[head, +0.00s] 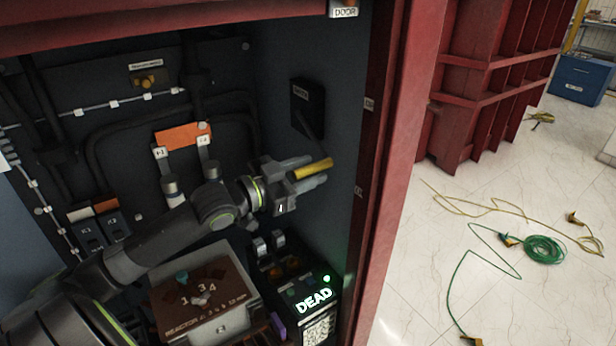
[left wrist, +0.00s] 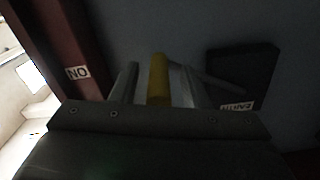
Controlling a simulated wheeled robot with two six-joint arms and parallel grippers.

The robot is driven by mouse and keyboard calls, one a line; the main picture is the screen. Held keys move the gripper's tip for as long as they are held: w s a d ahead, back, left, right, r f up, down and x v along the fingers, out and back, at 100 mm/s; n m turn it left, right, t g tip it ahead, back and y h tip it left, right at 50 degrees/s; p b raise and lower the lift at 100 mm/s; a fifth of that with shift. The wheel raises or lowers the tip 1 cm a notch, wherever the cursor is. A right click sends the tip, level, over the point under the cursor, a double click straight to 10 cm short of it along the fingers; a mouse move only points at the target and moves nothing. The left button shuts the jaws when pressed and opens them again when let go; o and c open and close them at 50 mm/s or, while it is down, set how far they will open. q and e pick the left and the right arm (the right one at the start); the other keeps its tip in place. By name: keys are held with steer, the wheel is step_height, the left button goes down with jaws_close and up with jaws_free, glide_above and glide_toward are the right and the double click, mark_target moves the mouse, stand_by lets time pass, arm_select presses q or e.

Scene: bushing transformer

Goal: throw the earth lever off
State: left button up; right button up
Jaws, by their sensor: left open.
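The earth lever's black box (head: 307,101) is on the right inner wall of the cabinet, and its dark arm slants down to a yellow handle (head: 314,168). In the left wrist view the box (left wrist: 243,77) carries an upside-down EARTH label, and the yellow handle (left wrist: 158,80) stands between the fingers. My left gripper (head: 308,170) is open, with one finger on each side of the handle. In the left wrist view the gripper (left wrist: 155,84) shows small gaps beside the handle. My right gripper is not in view.
A lit DEAD indicator (head: 314,300) and a REACTOR selector box (head: 205,295) are below the arm. An orange plate (head: 183,136) is on the back wall. The red door frame (head: 378,180) bounds the right side. A green cable coil (head: 543,249) lies on the floor outside.

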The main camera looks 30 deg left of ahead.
arm_select(q)
steer(key=shift+w+d, duration=0.1)
steer(key=shift+w, duration=0.1)
jaws_close()
stand_by(0.3)
